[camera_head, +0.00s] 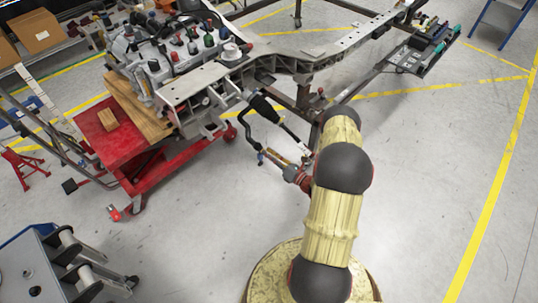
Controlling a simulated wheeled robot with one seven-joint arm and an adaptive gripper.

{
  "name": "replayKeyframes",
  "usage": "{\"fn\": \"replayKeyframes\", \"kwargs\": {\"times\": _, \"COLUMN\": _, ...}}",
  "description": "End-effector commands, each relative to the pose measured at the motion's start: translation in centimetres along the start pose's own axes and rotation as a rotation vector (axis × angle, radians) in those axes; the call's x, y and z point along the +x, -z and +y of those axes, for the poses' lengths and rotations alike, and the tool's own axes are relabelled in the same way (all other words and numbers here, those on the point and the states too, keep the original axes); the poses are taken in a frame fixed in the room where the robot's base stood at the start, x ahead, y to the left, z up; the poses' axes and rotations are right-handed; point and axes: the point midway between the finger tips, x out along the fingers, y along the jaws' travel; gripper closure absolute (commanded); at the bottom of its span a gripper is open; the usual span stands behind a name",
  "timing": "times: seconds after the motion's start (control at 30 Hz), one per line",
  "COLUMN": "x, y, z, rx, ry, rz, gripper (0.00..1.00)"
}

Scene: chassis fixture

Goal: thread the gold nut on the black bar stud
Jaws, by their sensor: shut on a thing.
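My gripper (268,156) is small in the view, in front of the chassis at the lower end of a bent black bar (243,122). It is shut, with a small gold-toned patch at its fingers that fits the gold nut, though its outline is too small to make out. The bar comes down from the chassis, curves and ends close to my fingertips. The stud itself is too small to tell apart. I cannot tell whether nut and stud touch or line up.
The chassis frame (300,62) runs above and behind my gripper. A black boot with a rod (268,108) slants down close by on the right. A red lift cart (110,143) stands at left. A grey fixture (55,265) is at lower left. The floor at right is clear.

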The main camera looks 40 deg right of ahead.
Motion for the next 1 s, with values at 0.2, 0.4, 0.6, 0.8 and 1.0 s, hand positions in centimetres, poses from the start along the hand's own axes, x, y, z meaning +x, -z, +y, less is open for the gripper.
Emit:
{"fn": "replayKeyframes", "kwargs": {"times": 0.2, "x": 0.13, "y": 0.00, "z": -0.09, "rx": 0.288, "ry": 0.001, "rz": -0.006, "gripper": 1.00}}
{"fn": "replayKeyframes", "kwargs": {"times": 0.4, "x": 0.17, "y": 0.06, "z": -0.17, "rx": 0.431, "ry": 0.002, "rz": -0.008, "gripper": 1.00}}
{"fn": "replayKeyframes", "kwargs": {"times": 0.6, "x": 0.17, "y": 0.11, "z": -0.21, "rx": 0.438, "ry": 0.003, "rz": -0.007, "gripper": 1.00}}
{"fn": "replayKeyframes", "kwargs": {"times": 0.8, "x": 0.18, "y": 0.16, "z": -0.23, "rx": 0.509, "ry": 0.004, "rz": -0.008, "gripper": 1.00}}
{"fn": "replayKeyframes", "kwargs": {"times": 1.0, "x": 0.23, "y": 0.26, "z": -0.26, "rx": 0.773, "ry": 0.005, "rz": -0.013, "gripper": 1.00}}
